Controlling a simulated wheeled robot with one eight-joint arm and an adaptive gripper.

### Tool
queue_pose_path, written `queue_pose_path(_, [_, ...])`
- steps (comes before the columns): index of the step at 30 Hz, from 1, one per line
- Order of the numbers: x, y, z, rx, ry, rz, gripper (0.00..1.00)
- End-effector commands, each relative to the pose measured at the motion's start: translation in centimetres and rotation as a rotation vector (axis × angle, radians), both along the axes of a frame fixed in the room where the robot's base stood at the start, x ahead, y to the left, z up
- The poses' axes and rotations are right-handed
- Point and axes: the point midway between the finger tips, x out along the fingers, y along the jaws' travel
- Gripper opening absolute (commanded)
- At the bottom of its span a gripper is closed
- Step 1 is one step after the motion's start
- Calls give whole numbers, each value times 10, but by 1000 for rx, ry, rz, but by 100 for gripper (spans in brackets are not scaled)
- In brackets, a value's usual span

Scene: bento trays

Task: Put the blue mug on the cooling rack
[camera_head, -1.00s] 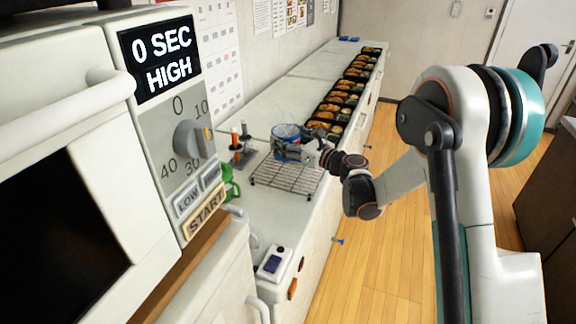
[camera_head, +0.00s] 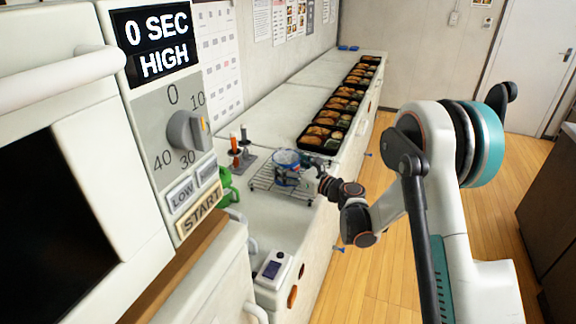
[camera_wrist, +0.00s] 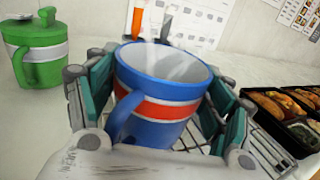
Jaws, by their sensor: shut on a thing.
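The blue mug (camera_wrist: 160,88) has a red and white band, and faint steam shows above its open top. My gripper (camera_head: 300,172) is shut on the mug, with a finger on each side of it in the wrist view (camera_wrist: 155,105). The mug (camera_head: 286,160) is upright or nearly so. The wire cooling rack (camera_head: 266,186) lies on the counter beneath the mug and gripper. In the wrist view its wires show behind and below the mug. I cannot tell whether the mug's base touches the rack.
A green lidded mug (camera_wrist: 38,50) stands left of the rack. A holder with orange and grey items (camera_head: 241,155) stands behind the rack. Several bento trays (camera_head: 325,130) line the counter beyond. A small white device (camera_head: 272,268) sits near the counter's front edge.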

Motion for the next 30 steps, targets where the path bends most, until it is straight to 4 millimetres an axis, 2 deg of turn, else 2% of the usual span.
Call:
queue_pose_path(2, [0,0,-2,1,0,0,32])
queue_pose_path(3, [0,0,-3,0,0,0,76])
queue_pose_path(6, [0,0,-2,0,0,0,94])
queue_pose_path(21, [-1,-2,2,0,0,-1,94])
queue_pose_path(30, [-38,-44,2,0,0,-4,94])
